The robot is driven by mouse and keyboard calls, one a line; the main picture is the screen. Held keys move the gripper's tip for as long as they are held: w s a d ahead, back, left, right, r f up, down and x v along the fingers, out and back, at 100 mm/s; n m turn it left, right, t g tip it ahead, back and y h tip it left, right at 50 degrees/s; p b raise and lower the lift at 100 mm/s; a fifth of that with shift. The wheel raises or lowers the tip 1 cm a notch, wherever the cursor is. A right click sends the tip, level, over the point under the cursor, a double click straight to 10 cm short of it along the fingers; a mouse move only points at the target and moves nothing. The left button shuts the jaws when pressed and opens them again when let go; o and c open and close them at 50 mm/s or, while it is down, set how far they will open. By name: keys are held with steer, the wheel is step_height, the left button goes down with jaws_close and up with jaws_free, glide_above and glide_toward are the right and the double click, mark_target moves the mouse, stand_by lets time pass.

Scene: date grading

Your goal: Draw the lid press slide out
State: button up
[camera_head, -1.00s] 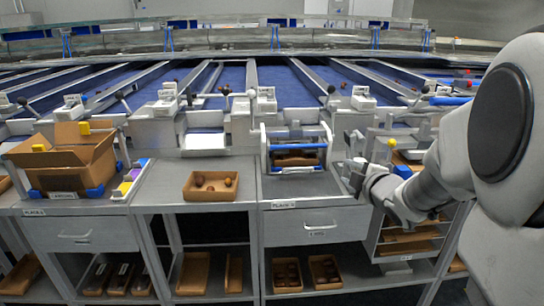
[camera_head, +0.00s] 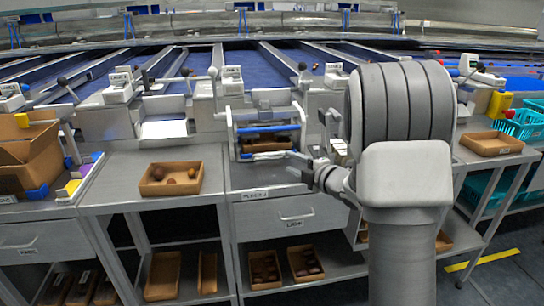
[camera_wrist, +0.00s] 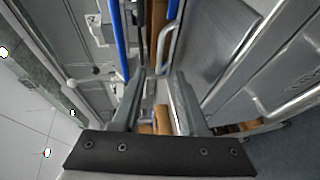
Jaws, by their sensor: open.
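The lid press (camera_head: 238,130) is a metal frame with blue bars on the bench in the head view, left of my gripper. A brown tray (camera_head: 268,146) sits inside it. My gripper (camera_head: 300,168) is open and empty, just right of the press's lower front and apart from it as far as I can tell. In the wrist view my gripper (camera_wrist: 157,78) has its fingers spread. Beyond them are a blue bar (camera_wrist: 121,40), a strip of brown tray (camera_wrist: 157,28) and a silver loop handle (camera_wrist: 169,42). Whether that handle belongs to the slide is unclear.
A brown tray with a few dates (camera_head: 171,178) lies left of the press. An open carton (camera_head: 28,155) stands at far left. A drawer (camera_head: 292,218) is below the press. My arm hides the bench to the right. Bare bench lies in front of the press.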

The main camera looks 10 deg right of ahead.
mark_target(273, 154)
steer(key=b+x, duration=0.1)
steer(key=x, duration=1)
jaws_close()
stand_by(1.2)
